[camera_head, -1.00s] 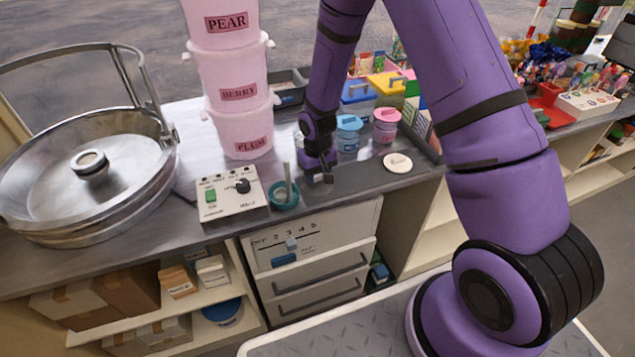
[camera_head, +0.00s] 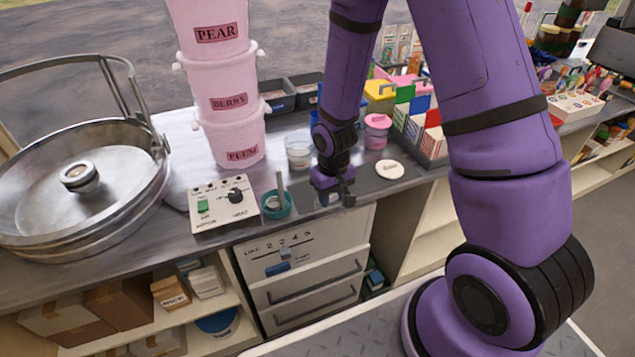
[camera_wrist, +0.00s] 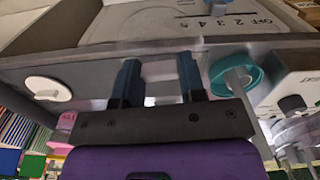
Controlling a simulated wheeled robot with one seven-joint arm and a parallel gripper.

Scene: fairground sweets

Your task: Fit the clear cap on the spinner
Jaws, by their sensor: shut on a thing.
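The spinner is the wide metal bowl (camera_head: 70,185) at the left of the counter, with a round head (camera_head: 79,177) at its centre and a raised hoop handle. No cap shows on that head. My gripper (camera_head: 338,198) is low over the counter's front edge, far to the right of the spinner. In the wrist view its blue-tipped fingers (camera_wrist: 157,68) stand either side of a pale, see-through piece (camera_wrist: 160,88), which looks like the clear cap. Its outline is hard to make out, and my arm hides part of it in the head view.
A teal pot with an upright stick (camera_head: 277,203) and a control box (camera_head: 222,204) stand between my gripper and the spinner. Stacked pink tubs (camera_head: 232,140) rise behind.

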